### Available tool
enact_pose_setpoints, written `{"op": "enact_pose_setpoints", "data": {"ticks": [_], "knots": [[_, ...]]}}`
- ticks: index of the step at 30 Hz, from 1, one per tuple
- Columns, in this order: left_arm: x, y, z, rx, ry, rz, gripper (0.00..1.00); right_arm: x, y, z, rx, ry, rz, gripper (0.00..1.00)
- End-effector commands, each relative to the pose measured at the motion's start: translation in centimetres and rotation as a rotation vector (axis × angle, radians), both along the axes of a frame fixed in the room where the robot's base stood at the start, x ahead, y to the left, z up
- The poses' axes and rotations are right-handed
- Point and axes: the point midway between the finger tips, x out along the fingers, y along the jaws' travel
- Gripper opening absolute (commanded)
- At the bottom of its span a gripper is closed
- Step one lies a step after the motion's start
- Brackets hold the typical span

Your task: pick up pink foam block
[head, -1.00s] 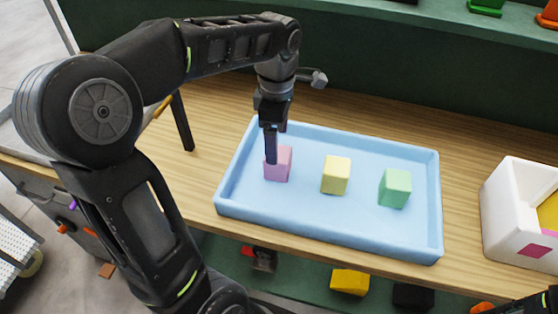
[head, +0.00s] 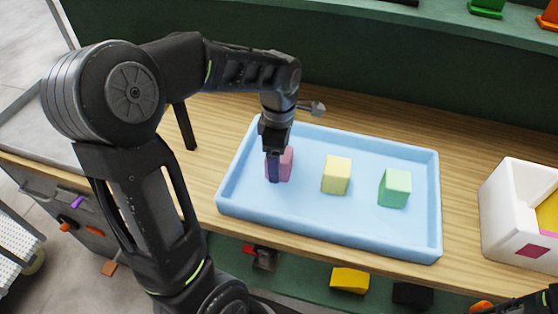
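The pink foam block (head: 287,164) stands in the left part of the blue tray (head: 331,241). My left gripper (head: 275,168) points down at the block from above, with one dark finger in front of the block's left side. The other finger is hidden, so I cannot tell whether the gripper is closed on the block. The block appears to be at tray level. My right gripper does not show clearly; only a dark piece of my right arm is in the bottom right corner.
A yellow block (head: 336,175) and a green block (head: 395,188) stand to the right in the same tray. A white box (head: 510,215) stands on the wooden table (head: 440,130) at the right. A green raised shelf runs along the back.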

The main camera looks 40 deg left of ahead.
Motion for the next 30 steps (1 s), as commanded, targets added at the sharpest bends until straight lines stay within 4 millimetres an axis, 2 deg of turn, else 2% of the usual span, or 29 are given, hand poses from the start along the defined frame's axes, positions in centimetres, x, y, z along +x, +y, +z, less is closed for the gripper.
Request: {"op": "enact_pose_setpoints", "data": {"ticks": [16,30], "knots": [[0.0,0.0,0.03,0.0,0.0,0.0,0.79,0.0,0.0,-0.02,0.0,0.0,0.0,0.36],[-0.01,0.0,0.03,0.0,0.0,0.0,0.41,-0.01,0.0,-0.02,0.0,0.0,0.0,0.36]]}}
